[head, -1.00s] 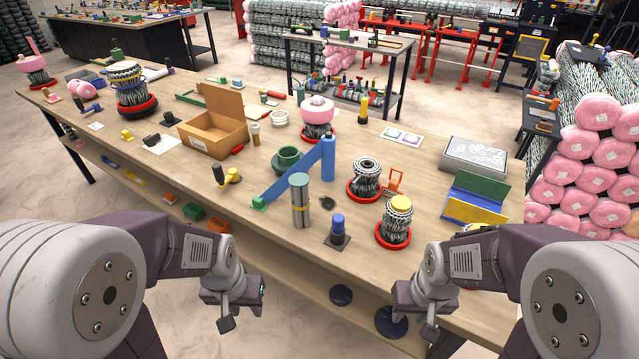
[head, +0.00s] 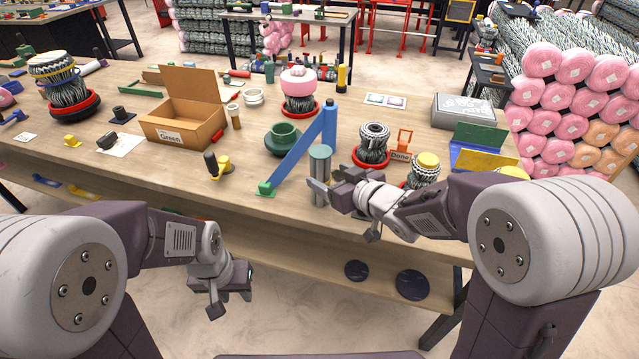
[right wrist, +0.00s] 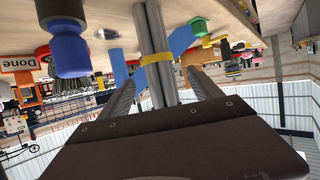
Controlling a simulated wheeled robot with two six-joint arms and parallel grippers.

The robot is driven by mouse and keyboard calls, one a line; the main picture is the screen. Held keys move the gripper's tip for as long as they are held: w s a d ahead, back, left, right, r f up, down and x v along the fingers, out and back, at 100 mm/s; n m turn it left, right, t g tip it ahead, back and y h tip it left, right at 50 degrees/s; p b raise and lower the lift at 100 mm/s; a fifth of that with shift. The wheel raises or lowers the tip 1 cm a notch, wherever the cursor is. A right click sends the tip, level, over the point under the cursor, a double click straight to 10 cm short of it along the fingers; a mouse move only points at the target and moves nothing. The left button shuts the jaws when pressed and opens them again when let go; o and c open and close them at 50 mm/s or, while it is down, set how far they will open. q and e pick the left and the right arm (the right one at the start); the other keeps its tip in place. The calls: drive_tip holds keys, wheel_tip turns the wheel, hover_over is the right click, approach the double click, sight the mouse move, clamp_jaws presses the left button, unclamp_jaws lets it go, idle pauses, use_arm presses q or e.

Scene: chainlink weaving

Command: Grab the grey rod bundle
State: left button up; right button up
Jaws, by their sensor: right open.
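The grey rod bundle (head: 320,165) stands upright near the front edge of the table, with a green-tinted top. In the right wrist view, which is upside down, its grey rods (right wrist: 155,40) carry a yellow band. My right gripper (head: 330,185) is open at the bundle. In the wrist view its two fingers (right wrist: 160,92) lie on either side of the rods, with visible gaps. My left gripper (head: 220,293) hangs low in front of the table, away from the bundle; its jaw opening is unclear.
A blue strip and upright roller (head: 330,125) stand right behind the bundle. A blue-topped black piece (right wrist: 68,45) is close beside it. Woven pieces on red dishes (head: 373,158) stand to the right. An open cardboard box (head: 170,128) is at the left.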

sight(327, 174)
drive_tip(key=x, duration=0.3)
drive_tip(key=shift+w+f, duration=0.15)
drive_tip(key=shift+w, duration=0.05)
drive_tip(key=x, duration=0.5)
drive_tip(key=shift+w+a, duration=0.1)
drive_tip(key=shift+r, duration=0.2)
drive_tip(key=shift+c, duration=0.9)
drive_tip(key=shift+r, duration=0.1)
clamp_jaws()
